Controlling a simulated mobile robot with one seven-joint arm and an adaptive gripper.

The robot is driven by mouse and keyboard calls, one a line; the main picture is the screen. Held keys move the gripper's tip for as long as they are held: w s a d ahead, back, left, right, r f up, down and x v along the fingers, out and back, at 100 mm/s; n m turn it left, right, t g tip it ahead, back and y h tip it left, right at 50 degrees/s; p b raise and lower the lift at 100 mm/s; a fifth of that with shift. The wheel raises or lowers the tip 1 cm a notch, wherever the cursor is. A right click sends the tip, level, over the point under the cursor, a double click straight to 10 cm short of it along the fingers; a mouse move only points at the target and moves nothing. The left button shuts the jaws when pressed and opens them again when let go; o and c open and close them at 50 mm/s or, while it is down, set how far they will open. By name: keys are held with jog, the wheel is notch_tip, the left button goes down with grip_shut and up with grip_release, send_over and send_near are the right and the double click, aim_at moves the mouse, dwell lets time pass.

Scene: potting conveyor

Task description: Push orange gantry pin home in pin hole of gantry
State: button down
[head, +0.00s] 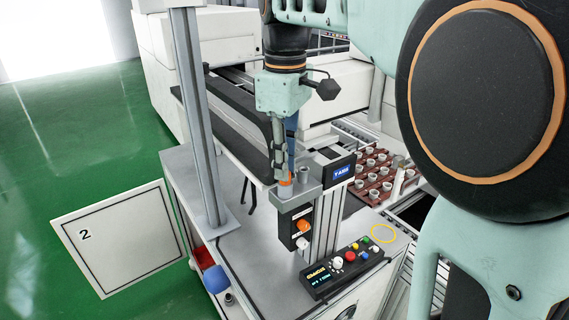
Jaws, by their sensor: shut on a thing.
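My gripper (281,165) points down at the gantry (315,192) and is shut on the orange gantry pin (286,182). Only a short orange part of the pin shows below the fingers, right at the top of the gantry's grey bracket. The pin looks upright. The pin hole is hidden under the pin and fingers, so I cannot tell how deep the pin sits. A short grey cylinder (303,174) stands on the bracket just right of the pin.
Below the bracket is a dark box with an orange knob (303,226) and a white knob. A control panel (343,268) with coloured buttons lies on the bench. A grey post (198,120) rises at left. A red tray (374,179) of pots is behind right.

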jog(key=shift+r, duration=0.1)
dwell(0.3)
jog(key=shift+r+p, duration=1.9)
jog(key=shift+p, duration=0.15)
jog(key=shift+r, duration=0.15)
jog(key=shift+r+p, duration=1.35)
